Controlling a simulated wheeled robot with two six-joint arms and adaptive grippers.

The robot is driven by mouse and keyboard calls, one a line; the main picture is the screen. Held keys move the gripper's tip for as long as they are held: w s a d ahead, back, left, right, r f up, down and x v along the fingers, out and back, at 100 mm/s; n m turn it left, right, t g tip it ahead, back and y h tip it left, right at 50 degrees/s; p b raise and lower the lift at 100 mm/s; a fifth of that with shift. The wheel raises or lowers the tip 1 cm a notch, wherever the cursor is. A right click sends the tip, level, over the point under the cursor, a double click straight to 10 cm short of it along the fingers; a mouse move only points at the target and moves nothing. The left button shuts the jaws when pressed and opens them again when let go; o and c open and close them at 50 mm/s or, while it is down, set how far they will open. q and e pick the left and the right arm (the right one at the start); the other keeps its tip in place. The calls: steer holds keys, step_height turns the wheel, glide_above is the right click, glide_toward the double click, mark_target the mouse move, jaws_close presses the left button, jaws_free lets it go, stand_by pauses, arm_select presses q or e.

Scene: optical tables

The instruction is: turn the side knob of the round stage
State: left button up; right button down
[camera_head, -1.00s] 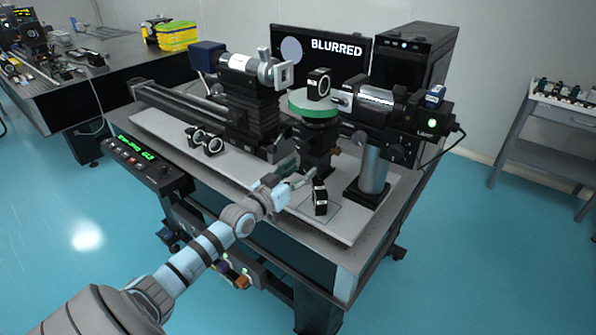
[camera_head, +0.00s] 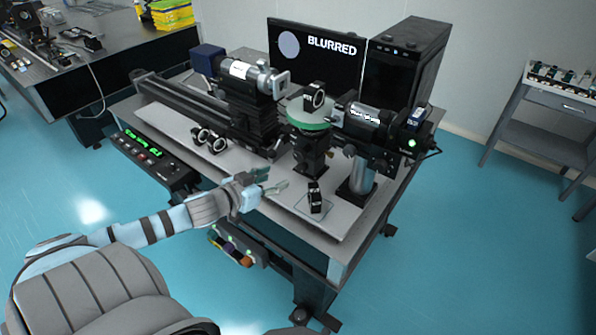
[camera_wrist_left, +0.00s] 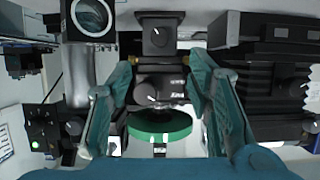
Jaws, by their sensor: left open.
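The round stage (camera_head: 308,120) has a green disc top and a dark post, standing on the optical table (camera_head: 290,225). In the left wrist view it appears upside down, with its green disc (camera_wrist_left: 160,132) low in the middle. Dark knobs with white marks show between and above the fingers there, a nearer one (camera_wrist_left: 153,98) and a farther one (camera_wrist_left: 157,35). My left gripper (camera_head: 275,181) is open and empty, apart from the stage, in front and to its left. In the left wrist view its teal fingers (camera_wrist_left: 160,72) flank the stage body. My right gripper is out of view.
A small black mount (camera_head: 315,198) stands on the tabletop close right of my gripper. Ring mounts (camera_head: 208,140) stand to the left. A lens barrel (camera_head: 365,115) on a post is right of the stage. The monitor (camera_head: 318,55) reads BLURRED.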

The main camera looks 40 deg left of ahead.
mark_target(301, 169)
arm_select(q)
steer(key=w+f+b, duration=0.3)
steer(key=b, duration=0.1)
steer(key=shift+w+f, duration=0.15)
steer(key=shift+w, duration=0.25)
steer(key=b+x, duration=0.1)
steer(key=x, duration=0.4)
steer(key=r+b+x, duration=0.1)
steer(key=x, duration=0.2)
steer(key=shift+w+b, duration=0.15)
steer(key=shift+b, duration=0.15)
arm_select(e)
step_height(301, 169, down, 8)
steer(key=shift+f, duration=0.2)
arm_select(q)
steer(key=shift+c, duration=0.6)
steer(key=c, duration=1)
steer(key=shift+a+n, duration=0.1)
steer(key=shift+n, duration=0.2)
jaws_close()
